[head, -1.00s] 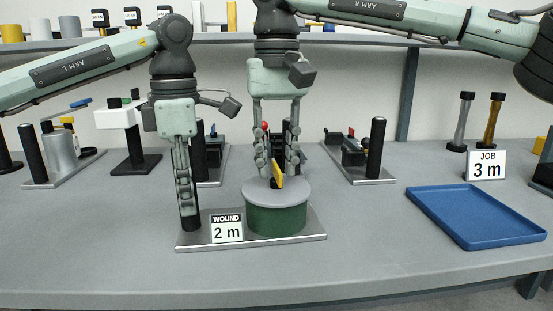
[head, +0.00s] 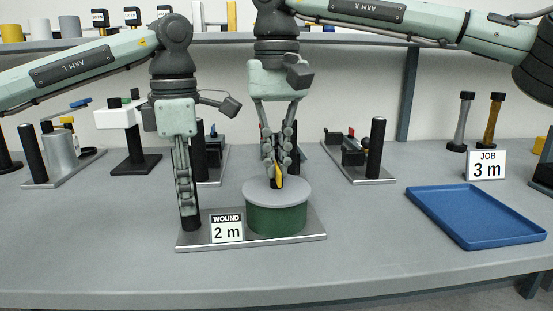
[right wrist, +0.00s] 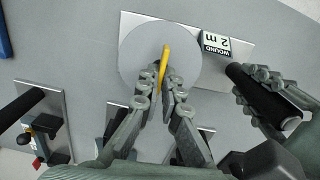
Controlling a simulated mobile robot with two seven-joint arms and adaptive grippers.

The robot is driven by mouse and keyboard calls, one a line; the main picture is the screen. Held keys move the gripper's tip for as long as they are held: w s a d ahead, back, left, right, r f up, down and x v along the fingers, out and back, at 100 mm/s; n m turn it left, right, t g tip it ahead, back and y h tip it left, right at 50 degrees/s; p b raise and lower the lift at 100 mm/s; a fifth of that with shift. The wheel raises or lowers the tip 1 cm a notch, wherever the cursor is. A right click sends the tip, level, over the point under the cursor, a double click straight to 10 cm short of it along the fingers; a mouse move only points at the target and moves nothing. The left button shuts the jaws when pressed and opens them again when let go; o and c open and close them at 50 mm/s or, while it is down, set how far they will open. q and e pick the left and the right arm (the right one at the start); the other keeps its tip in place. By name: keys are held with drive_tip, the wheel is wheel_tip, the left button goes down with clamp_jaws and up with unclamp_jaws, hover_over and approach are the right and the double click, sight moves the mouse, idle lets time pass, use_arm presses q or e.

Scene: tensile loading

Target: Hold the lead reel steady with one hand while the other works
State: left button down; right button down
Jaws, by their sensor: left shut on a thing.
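The lead reel is a green drum (head: 275,218) with a round grey top, on a metal base plate (head: 312,222) with a "WOUND 2 m" sign (head: 227,228). Its grey top (right wrist: 140,50) also shows in the right wrist view. A yellow handle (head: 279,180) stands on the top. My right gripper (head: 277,172) has its fingers closed around the handle, seen also in the right wrist view (right wrist: 164,75). My left gripper (head: 184,198) is shut on the black post (head: 190,221) at the plate's left end; the post (right wrist: 262,92) also shows in the right wrist view.
An empty blue tray (head: 475,217) lies at the right, near a "JOB 3 m" sign (head: 487,165). Other stations with black posts stand behind, such as one at the right (head: 376,150). A shelf (head: 340,38) runs across the back. The front bench strip is clear.

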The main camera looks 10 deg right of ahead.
drive_tip(key=m, duration=1)
drive_tip(key=shift+m, duration=0.3)
drive_tip(key=m, duration=0.3)
drive_tip(key=shift+m, duration=1.9)
drive_tip(key=shift+m, duration=0.3)
drive_tip(key=c, duration=1.7)
unclamp_jaws()
drive_tip(key=shift+r, duration=0.1)
